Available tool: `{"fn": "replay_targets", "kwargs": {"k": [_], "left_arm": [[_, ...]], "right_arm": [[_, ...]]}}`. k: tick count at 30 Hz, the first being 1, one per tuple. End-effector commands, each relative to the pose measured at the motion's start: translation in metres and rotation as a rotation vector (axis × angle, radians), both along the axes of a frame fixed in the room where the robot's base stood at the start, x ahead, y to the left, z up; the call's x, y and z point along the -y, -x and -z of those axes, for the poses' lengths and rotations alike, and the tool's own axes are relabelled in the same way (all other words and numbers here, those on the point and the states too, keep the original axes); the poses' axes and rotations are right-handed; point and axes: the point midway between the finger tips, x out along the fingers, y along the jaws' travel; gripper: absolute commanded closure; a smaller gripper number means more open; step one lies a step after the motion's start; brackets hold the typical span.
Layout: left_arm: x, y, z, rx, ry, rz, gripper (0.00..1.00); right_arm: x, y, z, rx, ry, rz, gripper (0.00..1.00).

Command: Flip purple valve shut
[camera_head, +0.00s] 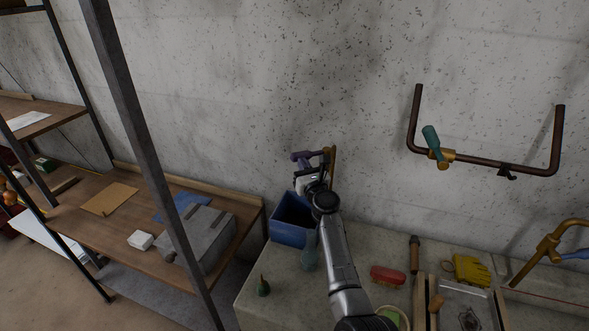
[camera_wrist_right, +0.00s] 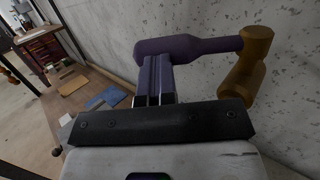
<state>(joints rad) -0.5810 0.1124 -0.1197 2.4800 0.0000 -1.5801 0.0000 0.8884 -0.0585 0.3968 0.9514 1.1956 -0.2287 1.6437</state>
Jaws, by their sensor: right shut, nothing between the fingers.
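The purple valve handle (camera_head: 301,155) sits on a brass pipe fitting (camera_head: 332,160) by the wall, above the blue bin. In the right wrist view the handle (camera_wrist_right: 182,47) lies roughly sideways, its right end joined to the brass valve body (camera_wrist_right: 256,45). My right gripper (camera_head: 309,174) is just below and in front of the handle. In the right wrist view its fingers (camera_wrist_right: 154,66) are shut and empty, with the tips at the underside of the handle; I cannot tell whether they touch it. My left gripper is out of view.
A blue bin (camera_head: 287,238) stands on the concrete bench under the valve, beside a teal bottle (camera_head: 309,254). A teal-handled valve (camera_head: 432,140) is on the wall pipe at right. A red brush (camera_head: 388,276) and yellow gloves (camera_head: 470,269) lie right of my arm.

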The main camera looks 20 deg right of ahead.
Motion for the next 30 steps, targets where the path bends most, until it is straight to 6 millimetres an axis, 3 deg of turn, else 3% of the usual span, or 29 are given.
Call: {"fn": "replay_targets", "kwargs": {"k": [11, 25, 30], "left_arm": [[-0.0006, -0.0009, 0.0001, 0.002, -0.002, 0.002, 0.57], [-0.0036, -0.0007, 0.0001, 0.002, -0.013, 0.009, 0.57], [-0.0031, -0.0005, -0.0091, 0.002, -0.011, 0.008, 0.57]], "right_arm": [[0.0098, -0.0010, 0.0004, 0.000, -0.001, 0.015, 1.00], [0.0097, -0.0010, 0.0021, -0.003, -0.001, 0.014, 1.00], [0.0044, 0.0050, 0.0020, -0.004, -0.002, 0.008, 1.00]]}}
